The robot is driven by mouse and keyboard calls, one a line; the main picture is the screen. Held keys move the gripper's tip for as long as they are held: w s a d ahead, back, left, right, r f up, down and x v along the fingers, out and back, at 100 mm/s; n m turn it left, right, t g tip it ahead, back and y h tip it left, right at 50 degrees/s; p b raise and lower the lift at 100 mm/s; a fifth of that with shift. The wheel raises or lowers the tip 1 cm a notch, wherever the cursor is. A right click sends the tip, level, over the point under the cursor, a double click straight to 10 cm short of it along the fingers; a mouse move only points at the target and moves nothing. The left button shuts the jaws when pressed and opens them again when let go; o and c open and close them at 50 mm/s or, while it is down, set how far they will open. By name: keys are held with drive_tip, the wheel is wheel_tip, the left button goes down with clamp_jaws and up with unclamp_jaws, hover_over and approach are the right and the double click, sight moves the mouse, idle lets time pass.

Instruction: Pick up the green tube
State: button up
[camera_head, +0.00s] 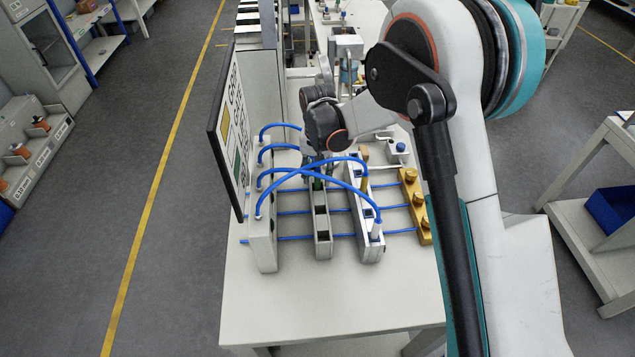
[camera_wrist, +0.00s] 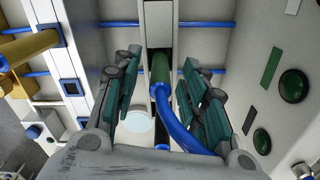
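The green tube (camera_wrist: 161,69) is in the middle of the wrist view, at a slot of the narrow grey rack, with a blue hose (camera_wrist: 175,125) at its near end. In the head view only a small green part (camera_head: 317,184) shows below my gripper (camera_head: 317,166). In the wrist view my gripper (camera_wrist: 162,62) is open, with one green-padded finger on each side of the tube. A gap shows between the left finger and the tube; the right finger looks nearer. I cannot tell whether it touches.
Blue hoses (camera_head: 325,169) arch from the grey panel block (camera_head: 262,235) over the racks, close to my gripper. A silver rack (camera_head: 369,245) and a gold block (camera_head: 424,233) stand to the right. A signboard (camera_head: 226,130) stands left. The front of the table (camera_head: 320,305) is clear.

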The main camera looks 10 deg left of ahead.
clamp_jaws()
